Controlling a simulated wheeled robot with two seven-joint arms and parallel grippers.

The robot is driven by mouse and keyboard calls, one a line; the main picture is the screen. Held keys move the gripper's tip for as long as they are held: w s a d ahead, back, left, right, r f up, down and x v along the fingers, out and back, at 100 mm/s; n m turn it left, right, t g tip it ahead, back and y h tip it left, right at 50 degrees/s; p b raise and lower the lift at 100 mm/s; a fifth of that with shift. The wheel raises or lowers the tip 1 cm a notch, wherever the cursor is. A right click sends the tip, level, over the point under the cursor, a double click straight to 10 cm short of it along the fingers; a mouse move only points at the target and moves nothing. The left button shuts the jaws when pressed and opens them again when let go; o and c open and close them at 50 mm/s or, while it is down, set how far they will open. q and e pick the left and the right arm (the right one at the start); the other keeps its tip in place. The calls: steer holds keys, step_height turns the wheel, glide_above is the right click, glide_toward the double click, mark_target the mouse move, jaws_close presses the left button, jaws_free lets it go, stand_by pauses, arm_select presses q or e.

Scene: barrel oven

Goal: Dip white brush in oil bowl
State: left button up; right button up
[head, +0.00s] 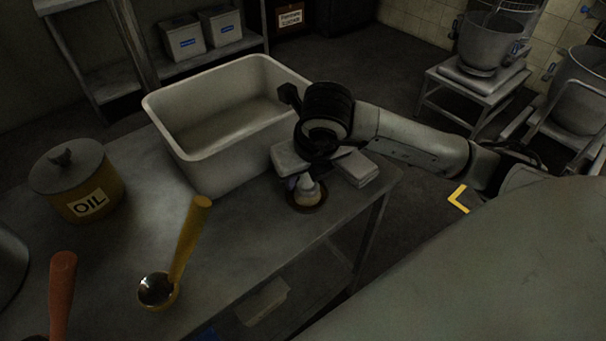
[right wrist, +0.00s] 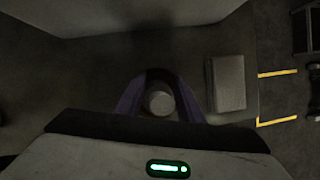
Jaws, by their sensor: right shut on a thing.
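My right gripper (head: 304,181) points down at the right end of the metal table, beside the white tub. It is shut on a pale, round-topped thing, which looks like the white brush (head: 308,190). In the right wrist view its round pale end (right wrist: 160,102) sits between the two fingers. Directly below is a small, dark, brown-rimmed round bowl (head: 307,208), which looks like the oil bowl. The brush's lower end is at or in this bowl; the gripper and brush hide most of its inside, so I cannot tell whether it touches oil. My left gripper is out of view.
A large white tub (head: 178,141) stands just behind and left of my gripper. Pale folded cloths or blocks (head: 357,169) lie to the right. A lidded pot marked OIL (head: 62,207), a yellow-handled ladle (head: 188,238) and an orange handle (head: 61,290) are at left.

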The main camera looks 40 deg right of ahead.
steer(key=shift+s+f, duration=0.1)
stand_by(0.3)
steer(key=shift+r+p, duration=2.25)
steer(key=shift+r, duration=1.35)
